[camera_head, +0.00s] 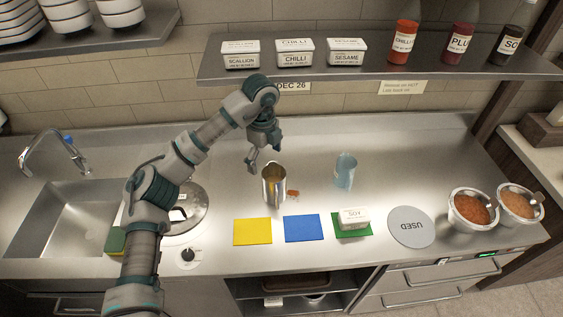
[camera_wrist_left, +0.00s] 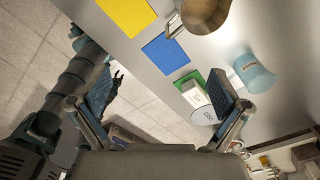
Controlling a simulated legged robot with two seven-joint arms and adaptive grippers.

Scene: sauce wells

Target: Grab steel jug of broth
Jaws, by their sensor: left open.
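The steel jug (camera_head: 273,185) stands upright on the steel counter, behind the yellow and blue mats. Its inside looks golden brown. In the left wrist view the jug (camera_wrist_left: 205,12) is cut off by the top edge. My left gripper (camera_head: 264,153) is above and just behind the jug in the head view, its fingers apart and pointing down. In the left wrist view my left gripper (camera_wrist_left: 165,94) is spread wide with nothing between its fingers. The jug lies beyond the fingertips, and I see no contact.
A translucent blue jug (camera_head: 345,172) stands to the right. In front are a yellow mat (camera_head: 252,232), a blue mat (camera_head: 304,228) and a white tub (camera_head: 353,218). A shelf (camera_head: 380,70) hangs above. Counter behind is clear.

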